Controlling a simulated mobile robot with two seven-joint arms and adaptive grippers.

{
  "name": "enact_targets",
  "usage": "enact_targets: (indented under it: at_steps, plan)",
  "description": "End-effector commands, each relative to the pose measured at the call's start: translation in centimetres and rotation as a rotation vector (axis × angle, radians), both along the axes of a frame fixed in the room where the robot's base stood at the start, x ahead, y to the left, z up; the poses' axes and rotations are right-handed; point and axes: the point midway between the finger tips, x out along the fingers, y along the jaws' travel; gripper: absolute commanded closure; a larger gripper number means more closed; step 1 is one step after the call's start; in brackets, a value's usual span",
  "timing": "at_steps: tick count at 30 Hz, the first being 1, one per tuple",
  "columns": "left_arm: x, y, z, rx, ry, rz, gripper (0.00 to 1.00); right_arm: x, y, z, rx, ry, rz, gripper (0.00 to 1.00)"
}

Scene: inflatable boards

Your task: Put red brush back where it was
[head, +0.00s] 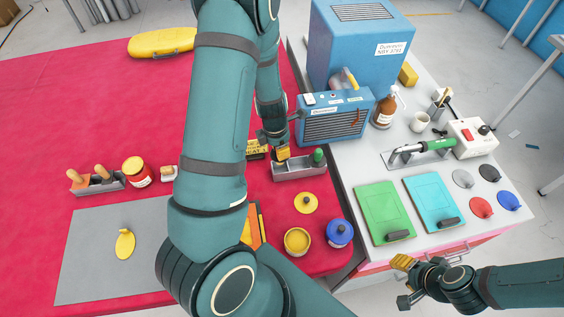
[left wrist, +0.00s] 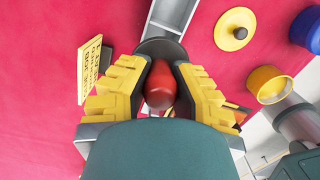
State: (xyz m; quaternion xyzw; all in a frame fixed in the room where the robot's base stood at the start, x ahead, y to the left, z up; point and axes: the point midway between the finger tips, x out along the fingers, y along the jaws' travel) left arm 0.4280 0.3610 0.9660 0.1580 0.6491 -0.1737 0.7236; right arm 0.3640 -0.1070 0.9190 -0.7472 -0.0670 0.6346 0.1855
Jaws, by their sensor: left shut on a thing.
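My left gripper (head: 281,152) is shut on the red brush (left wrist: 160,85). In the left wrist view its red knob sits between the yellow fingers, above a dark round part. In the head view the brush is hidden by the gripper. The gripper is at the left end of a grey holder (head: 300,172), which also shows in the left wrist view (left wrist: 172,14). I cannot tell whether the brush touches the holder. A green-handled brush (head: 318,156) stands in the holder's right part. My right gripper (head: 400,281) is open and empty at the lower right.
A yellow sign (head: 256,150) stands left of the holder. A blue heater-like box (head: 335,118) is behind it. A yellow lid (head: 305,203), yellow pot (head: 297,241) and blue pot (head: 339,233) are in front. The white worktop on the right holds green and cyan boards.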

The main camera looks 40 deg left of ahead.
Motion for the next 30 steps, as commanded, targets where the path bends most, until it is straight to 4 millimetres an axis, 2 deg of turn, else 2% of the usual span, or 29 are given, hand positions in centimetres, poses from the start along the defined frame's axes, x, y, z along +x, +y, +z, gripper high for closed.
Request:
enact_targets:
  at_steps: [1, 5, 14, 30]
  plan:
    - [-0.1, 0.0, -0.9, -0.002, 0.002, 0.002, 1.00, 0.0, 0.0, -0.3, 0.000, 0.000, 0.000, 0.54]
    - [0.0, 0.0, -1.8, -0.001, 0.000, 0.000, 1.00, 0.0, 0.0, -0.4, 0.000, -0.001, -0.001, 0.54]
    - [0.0, 0.0, -5.5, -0.001, 0.000, -0.001, 1.00, 0.0, 0.0, -1.0, -0.001, -0.001, -0.003, 0.54]
    - [0.0, 0.0, -6.4, 0.000, -0.001, -0.002, 1.00, 0.0, 0.0, -1.6, -0.001, -0.001, -0.003, 0.54]
